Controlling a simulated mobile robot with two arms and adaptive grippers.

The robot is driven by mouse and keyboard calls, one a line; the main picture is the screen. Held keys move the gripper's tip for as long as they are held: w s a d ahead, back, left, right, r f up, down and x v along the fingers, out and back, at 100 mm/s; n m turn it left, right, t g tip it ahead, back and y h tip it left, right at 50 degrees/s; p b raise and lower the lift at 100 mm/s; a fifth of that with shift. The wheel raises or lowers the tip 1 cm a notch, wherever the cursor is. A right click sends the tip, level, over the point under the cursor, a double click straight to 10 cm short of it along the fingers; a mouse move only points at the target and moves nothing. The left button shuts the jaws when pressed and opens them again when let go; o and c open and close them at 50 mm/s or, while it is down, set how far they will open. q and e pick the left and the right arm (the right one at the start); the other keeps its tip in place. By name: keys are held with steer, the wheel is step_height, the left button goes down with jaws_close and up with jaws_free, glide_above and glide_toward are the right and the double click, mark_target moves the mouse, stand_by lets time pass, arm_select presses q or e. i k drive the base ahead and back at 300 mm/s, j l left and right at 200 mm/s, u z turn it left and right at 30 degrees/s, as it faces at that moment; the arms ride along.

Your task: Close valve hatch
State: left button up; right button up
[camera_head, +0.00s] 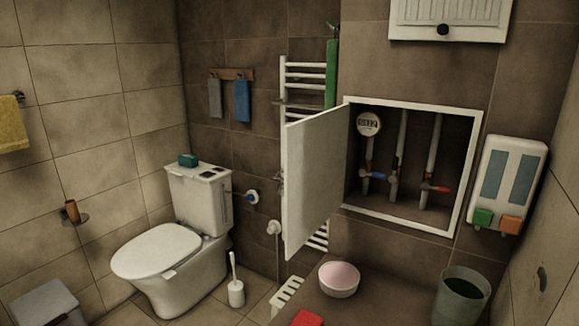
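The white valve hatch door (312,170) stands open in the camera_head view, hinged on the left side of a white frame (455,218) set in the brown tiled wall. The door swings out to the left and toward me. Inside the recess are several vertical pipes, a round white meter (368,123), a blue-handled valve (378,176) and a red-handled valve (440,188). Neither of my grippers is in view.
Below the hatch is a brown ledge (385,290) with a pink-filled bowl (339,278) and a dark bucket (462,296). A towel radiator (303,75) stands behind the door. A dispenser (508,180) hangs at right, a toilet (170,255) stands left.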

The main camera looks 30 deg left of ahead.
mark_target(316, 147)
steer(key=j+z, duration=0.2)
steer(key=j, duration=0.9)
steer(key=j+z, duration=0.25)
steer(key=j, duration=0.9)
steer(key=i, duration=0.25)
